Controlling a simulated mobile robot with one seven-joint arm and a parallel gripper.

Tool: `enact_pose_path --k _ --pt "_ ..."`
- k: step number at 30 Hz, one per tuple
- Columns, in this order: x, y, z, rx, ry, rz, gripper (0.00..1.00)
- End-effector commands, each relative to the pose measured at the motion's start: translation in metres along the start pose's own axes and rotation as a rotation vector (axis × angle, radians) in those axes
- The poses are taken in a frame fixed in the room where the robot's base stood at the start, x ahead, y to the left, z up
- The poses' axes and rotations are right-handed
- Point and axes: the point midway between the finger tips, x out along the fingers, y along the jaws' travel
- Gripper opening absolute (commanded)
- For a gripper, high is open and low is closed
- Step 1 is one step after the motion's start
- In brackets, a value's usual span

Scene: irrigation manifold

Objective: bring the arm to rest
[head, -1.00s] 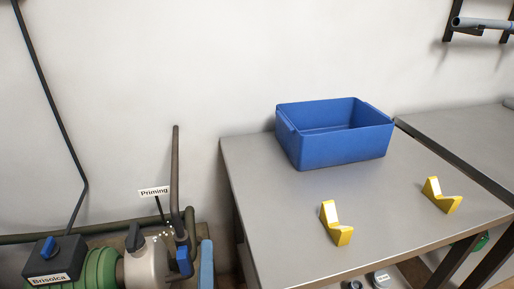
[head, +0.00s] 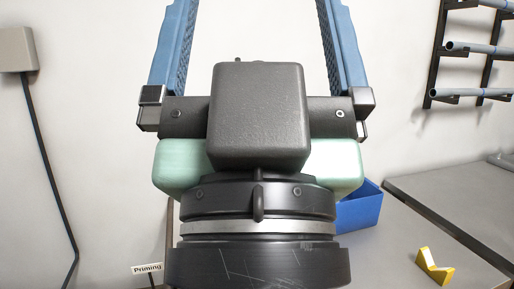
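My gripper (head: 256,40) fills the middle of the head view, close to the camera and pointing up. Its two blue fingers stand wide apart, with only bare wall between them. The fingertips run out of the top of the picture. My gripper and wrist hide most of the bench behind them.
A blue bin (head: 362,208) shows partly behind my wrist at the right. A yellow V-shaped holder (head: 434,267) stands on the bench at the lower right. A second bench (head: 455,205) is at the right edge. A wall rack (head: 470,50) holds grey pipes. A "Priming" label (head: 146,269) shows lower left.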

Motion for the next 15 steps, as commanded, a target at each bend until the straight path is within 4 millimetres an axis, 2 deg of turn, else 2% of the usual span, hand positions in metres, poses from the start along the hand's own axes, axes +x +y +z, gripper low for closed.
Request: enact_pose_path --k 1,15 --pt "0.019 0.0 -0.018 -0.001 0.0 0.0 1.0" --pt "0.125 -0.001 -0.117 -0.003 -0.001 -0.001 1.0"
